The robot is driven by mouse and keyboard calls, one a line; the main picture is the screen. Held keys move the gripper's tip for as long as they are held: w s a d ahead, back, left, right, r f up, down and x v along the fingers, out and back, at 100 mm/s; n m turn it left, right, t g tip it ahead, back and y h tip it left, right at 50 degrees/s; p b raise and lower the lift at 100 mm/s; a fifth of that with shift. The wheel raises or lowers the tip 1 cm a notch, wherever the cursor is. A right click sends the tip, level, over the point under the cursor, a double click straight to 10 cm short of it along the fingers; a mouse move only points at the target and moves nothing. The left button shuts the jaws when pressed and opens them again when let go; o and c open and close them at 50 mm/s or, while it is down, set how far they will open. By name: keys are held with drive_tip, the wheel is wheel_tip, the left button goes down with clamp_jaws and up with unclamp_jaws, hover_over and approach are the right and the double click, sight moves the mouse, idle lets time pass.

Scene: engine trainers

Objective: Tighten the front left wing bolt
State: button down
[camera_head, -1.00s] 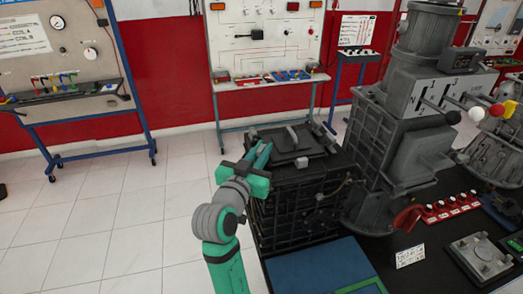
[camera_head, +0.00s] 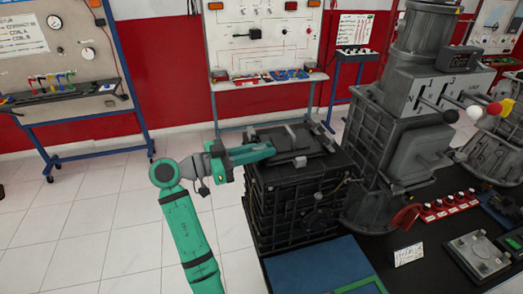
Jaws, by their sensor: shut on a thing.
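The black box-like engine unit (camera_head: 285,205) stands on the dark bench, with a flat dark lid (camera_head: 318,148) on top. My teal gripper (camera_head: 268,151) lies almost level over the lid's left front corner, pointing right. Its jaws are shut at that corner, where the front left wing bolt is hidden behind them. A grey wing-like piece (camera_head: 300,161) shows at the lid's front edge, just right of the jaws. A grey bar (camera_head: 291,133) lies on the lid farther back.
A tall grey gearbox-like unit (camera_head: 395,140) stands close on the right. A blue mat (camera_head: 315,268) lies in front on the bench, with a small white card (camera_head: 408,255) beside it. The tiled floor at left is clear.

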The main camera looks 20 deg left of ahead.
drive_tip(key=shift+m+g+h, duration=0.5)
drive_tip(key=shift+g, duration=0.2)
drive_tip(key=shift+d, duration=0.1)
drive_tip(key=c, duration=1.8)
unclamp_jaws()
drive_tip(key=shift+o, duration=0.2)
drive_tip(key=v, duration=1)
drive_tip(key=shift+s+a, duration=0.2)
drive_tip(key=shift+a, duration=0.2)
drive_tip(key=shift+w+f, duration=0.1)
